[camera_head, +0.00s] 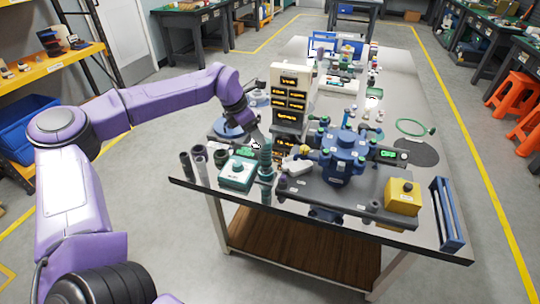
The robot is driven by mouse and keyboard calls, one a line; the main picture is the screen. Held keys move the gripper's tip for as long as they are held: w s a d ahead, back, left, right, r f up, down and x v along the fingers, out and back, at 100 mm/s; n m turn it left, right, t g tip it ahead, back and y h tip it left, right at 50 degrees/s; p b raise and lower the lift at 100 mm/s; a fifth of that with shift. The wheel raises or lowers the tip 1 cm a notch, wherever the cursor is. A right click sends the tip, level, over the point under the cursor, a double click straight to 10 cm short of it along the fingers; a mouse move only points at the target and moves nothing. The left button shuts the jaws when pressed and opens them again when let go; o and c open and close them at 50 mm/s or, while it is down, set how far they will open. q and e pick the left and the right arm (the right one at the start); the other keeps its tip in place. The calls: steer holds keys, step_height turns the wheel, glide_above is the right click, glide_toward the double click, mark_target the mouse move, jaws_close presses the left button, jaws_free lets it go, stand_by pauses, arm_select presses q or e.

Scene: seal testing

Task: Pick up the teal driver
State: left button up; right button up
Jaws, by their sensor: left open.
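What looks like the teal driver (266,158) stands upright near the front left edge of the workbench, between a teal box and the blue fixture. Only its dark teal, ridged upper part shows clearly. My left gripper (256,144) reaches in from the left and points down just behind and left of the driver's top. It is open. The fingertips are small in the picture, and I cannot tell whether they touch the driver. My right gripper is not in view.
A teal box (237,173) and dark upright tubes (198,160) stand at the front left corner. A tall beige instrument tower (288,100) rises behind. A blue flanged fixture (343,155) and yellow box (402,196) stand to the right. The floor left of the bench is clear.

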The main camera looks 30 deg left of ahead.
mark_target(266, 150)
arm_select(q)
steer(key=x, duration=0.3)
steer(key=p+x, duration=0.1)
steer(key=x, duration=0.4)
steer(key=shift+s+d+f+p, duration=0.1)
steer(key=shift+d+f+p, duration=0.25)
steer(key=shift+p, duration=0.05)
steer(key=shift+f, duration=0.3)
steer(key=shift+r, duration=0.1)
steer(key=c, duration=1.2)
